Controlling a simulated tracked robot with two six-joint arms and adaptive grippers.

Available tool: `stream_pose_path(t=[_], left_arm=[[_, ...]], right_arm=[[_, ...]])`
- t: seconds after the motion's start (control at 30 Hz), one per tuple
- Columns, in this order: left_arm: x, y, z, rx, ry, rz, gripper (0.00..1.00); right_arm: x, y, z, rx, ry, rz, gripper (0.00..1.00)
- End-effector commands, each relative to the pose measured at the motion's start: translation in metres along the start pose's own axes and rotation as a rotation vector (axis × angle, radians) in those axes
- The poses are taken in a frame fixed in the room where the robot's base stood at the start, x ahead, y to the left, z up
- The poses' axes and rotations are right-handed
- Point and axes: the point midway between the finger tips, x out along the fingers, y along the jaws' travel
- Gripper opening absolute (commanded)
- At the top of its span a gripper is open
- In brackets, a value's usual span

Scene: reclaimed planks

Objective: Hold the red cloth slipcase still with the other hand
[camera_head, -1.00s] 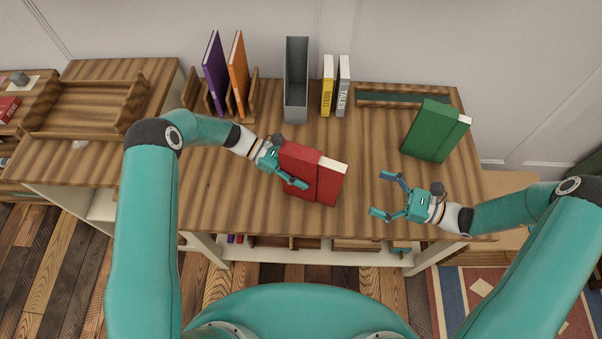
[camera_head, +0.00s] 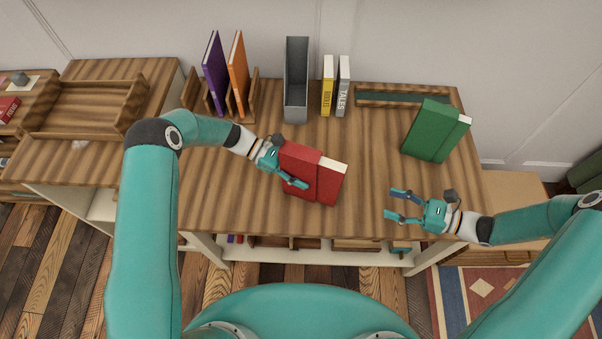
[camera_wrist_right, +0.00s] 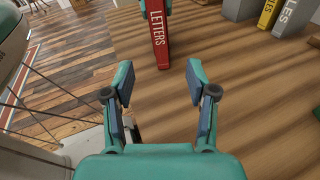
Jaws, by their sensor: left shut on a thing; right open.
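The red cloth slipcase (camera_head: 302,162) stands tilted on the desk in the head view, with a red book (camera_head: 330,184) sticking out of its right side, cream page edges showing on top. My left gripper (camera_head: 288,164) is shut on the slipcase from its left side. The wrist view shows the book's red spine (camera_wrist_right: 158,38) lettered "LETTERS", ahead of the right fingers. My right gripper (camera_head: 393,204) is open and empty at the desk's front right, apart from the book. Its two fingers also show spread in the wrist view (camera_wrist_right: 160,78).
A green book (camera_head: 428,130) in a case stands at the back right. Behind are a grey holder (camera_head: 296,80), yellow (camera_head: 327,86) and grey (camera_head: 343,86) books, and a rack with purple (camera_head: 215,73) and orange (camera_head: 238,74) books. Bare desk lies between the red book and right gripper.

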Motion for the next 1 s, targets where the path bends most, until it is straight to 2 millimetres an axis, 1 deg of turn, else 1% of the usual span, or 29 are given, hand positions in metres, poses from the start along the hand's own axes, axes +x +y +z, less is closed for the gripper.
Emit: stream_pose_path(t=[0.07,0.2,0.33,0.43,0.67,1.0], left_arm=[[-0.001,0.0,0.001,0.001,-0.002,0.0,0.0],[0.0,0.0,0.001,0.001,-0.002,0.0,0.0],[0.0,0.0,0.001,0.001,-0.002,0.0,0.0],[0.0,0.0,0.001,0.001,-0.002,0.0,0.0],[0.0,0.0,0.001,0.001,-0.002,0.0,0.0],[0.0,0.0,0.001,0.001,-0.002,0.0,0.0]], right_arm=[[0.004,0.001,0.002,0.016,0.091,-0.01,0.57],[0.015,0.004,0.02,-0.006,0.222,-0.011,0.57],[0.023,0.005,0.044,-0.059,0.245,0.005,0.57],[0.028,0.003,0.053,-0.087,0.246,0.013,0.57],[0.047,0.004,0.051,-0.091,0.243,0.021,0.57],[0.094,0.005,0.038,-0.09,0.244,0.023,0.57]])
